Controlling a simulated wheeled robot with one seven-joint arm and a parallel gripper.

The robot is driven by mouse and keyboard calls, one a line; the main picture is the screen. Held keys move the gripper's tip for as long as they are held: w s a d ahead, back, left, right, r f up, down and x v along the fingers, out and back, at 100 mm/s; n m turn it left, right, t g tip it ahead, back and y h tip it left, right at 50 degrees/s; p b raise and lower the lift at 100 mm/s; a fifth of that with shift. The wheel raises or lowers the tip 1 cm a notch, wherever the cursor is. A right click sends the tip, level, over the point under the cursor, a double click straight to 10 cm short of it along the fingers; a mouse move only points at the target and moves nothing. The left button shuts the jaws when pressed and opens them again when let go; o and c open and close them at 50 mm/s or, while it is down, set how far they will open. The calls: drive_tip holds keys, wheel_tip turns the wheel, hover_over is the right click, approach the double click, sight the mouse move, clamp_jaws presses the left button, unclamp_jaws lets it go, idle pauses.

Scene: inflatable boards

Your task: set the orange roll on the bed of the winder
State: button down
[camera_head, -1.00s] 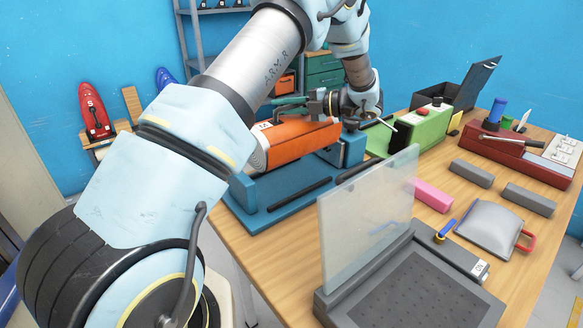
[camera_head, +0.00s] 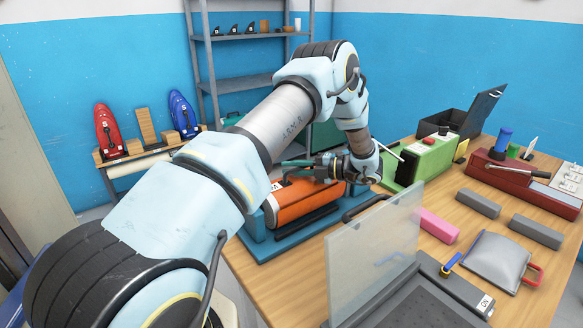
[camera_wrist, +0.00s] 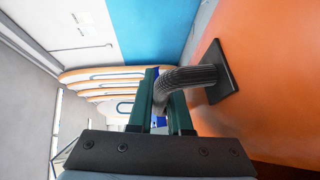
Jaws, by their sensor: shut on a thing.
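The orange roll (camera_head: 296,206) lies lengthwise over the blue winder (camera_head: 262,247), low above or on its bed; I cannot tell whether it touches. The roll also fills the right of the wrist view (camera_wrist: 270,85). My gripper (camera_head: 300,164), with green fingers, is above the roll. In the wrist view my gripper (camera_wrist: 161,100) is shut on the black ribbed handle (camera_wrist: 188,78) fixed to the roll by a dark plate. My wrist hides part of the winder's right end.
A clear upright panel (camera_head: 372,262) stands in front on a grey device. A green machine (camera_head: 425,158) is to the right. A pink block (camera_head: 437,226), grey blocks (camera_head: 479,203) and a grey pouch (camera_head: 492,260) lie on the wooden table (camera_head: 290,285).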

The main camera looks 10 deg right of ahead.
drive_tip(key=c, duration=1.3)
unclamp_jaws()
drive_tip(key=shift+f, duration=0.15)
drive_tip(key=o, duration=0.5)
drive_tip(key=shift+c, duration=0.2)
drive_tip(key=r+b, duration=0.2)
drive_tip(key=b, duration=0.2)
hover_over(324, 191)
drive_tip(key=shift+d+f, duration=0.1)
drive_tip(key=shift+f, duration=0.1)
drive_tip(key=shift+b+v, duration=0.35)
drive_tip(key=shift+v, duration=0.45)
drive_tip(key=shift+s+r, duration=0.1)
drive_tip(key=shift+r, duration=0.1)
